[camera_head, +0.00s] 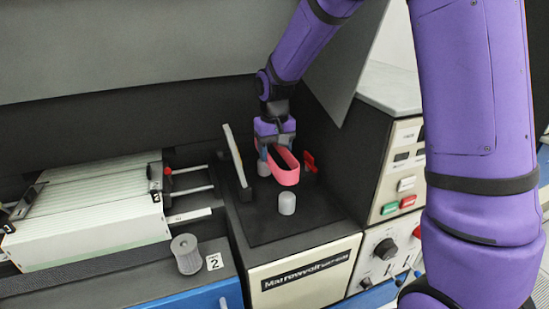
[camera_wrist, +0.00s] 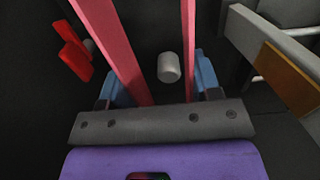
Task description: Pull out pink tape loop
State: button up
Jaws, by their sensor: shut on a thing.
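My gripper (camera_head: 275,150) is shut on the loop from above, with a finger along each outer side. It also shows in the wrist view (camera_wrist: 163,88). A grey rounded peg (camera_head: 287,204) stands in front of the loop, and shows between the strips in the wrist view (camera_wrist: 168,67). Whether the loop touches the surface I cannot tell.
A tilted plate (camera_head: 237,160) stands close left of my gripper. A red lever (camera_head: 310,162) is close on the right. A tray of pale cards (camera_head: 95,210) and a grey spool (camera_head: 186,254) lie left. A control panel (camera_head: 400,175) stands right.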

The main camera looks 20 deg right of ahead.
jog(key=shift+r, duration=0.1)
jog(key=shift+r, duration=2.85)
